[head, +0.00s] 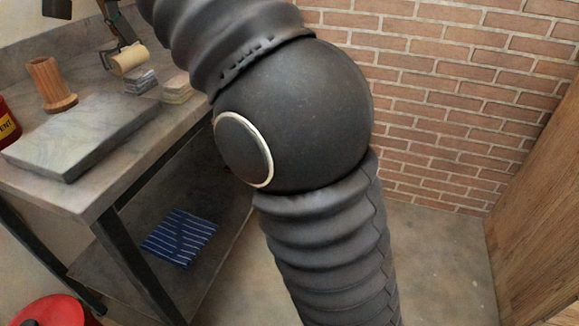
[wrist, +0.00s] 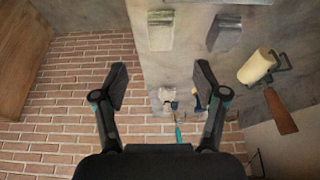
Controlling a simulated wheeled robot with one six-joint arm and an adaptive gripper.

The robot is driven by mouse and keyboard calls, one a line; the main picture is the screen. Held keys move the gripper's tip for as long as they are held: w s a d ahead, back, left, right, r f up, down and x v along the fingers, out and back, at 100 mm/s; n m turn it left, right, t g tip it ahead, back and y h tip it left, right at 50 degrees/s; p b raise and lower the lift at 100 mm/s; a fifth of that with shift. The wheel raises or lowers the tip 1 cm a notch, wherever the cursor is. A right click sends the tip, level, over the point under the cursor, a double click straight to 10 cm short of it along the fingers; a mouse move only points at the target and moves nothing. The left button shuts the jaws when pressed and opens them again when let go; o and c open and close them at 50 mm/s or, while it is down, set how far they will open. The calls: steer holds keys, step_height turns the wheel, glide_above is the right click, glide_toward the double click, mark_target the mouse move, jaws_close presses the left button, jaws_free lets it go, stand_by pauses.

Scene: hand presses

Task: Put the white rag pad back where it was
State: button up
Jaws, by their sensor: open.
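A cream-white rag pad (head: 178,88) lies on the grey worktop, near its right edge in the head view. It also shows in the wrist view (wrist: 160,31), at the top, ahead of my fingers. A grey pad (head: 140,80) lies beside it, apart, and shows in the wrist view (wrist: 224,33) to the right. My gripper (wrist: 161,75) is open in the wrist view, with nothing between its fingers. In the head view my arm fills the middle and runs out of the top; the gripper cannot be seen there.
A roller (head: 128,58) with a wooden handle (wrist: 281,111) lies near the pads. A wooden cup (head: 51,84), a stone slab (head: 85,130) and a red can (head: 7,124) share the worktop. A blue striped cloth (head: 180,237) lies on the lower shelf. A brick wall (head: 450,110) stands behind.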

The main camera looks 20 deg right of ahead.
steer(key=s+d+f+n+y, duration=0.1)
steer(key=s+d+f+n, duration=0.1)
steer(key=s+d+f, duration=0.3)
steer(key=s+d+f+n, duration=0.2)
steer(key=s+d+f, duration=0.15)
steer(key=d, duration=0.45)
steer(key=s+d+f+n+t, duration=0.1)
steer(key=s+d+f, duration=0.2)
steer(key=s+f, duration=0.4)
steer(key=s+d+f+n+t+y, duration=0.1)
steer(key=s+d+f+n, duration=0.1)
steer(key=s+f, duration=0.6)
step_height(320, 180, down, 4)
steer(key=shift+s+d+r+y, duration=0.2)
steer(key=shift+d+r+y, duration=0.1)
steer(key=shift+d, duration=0.45)
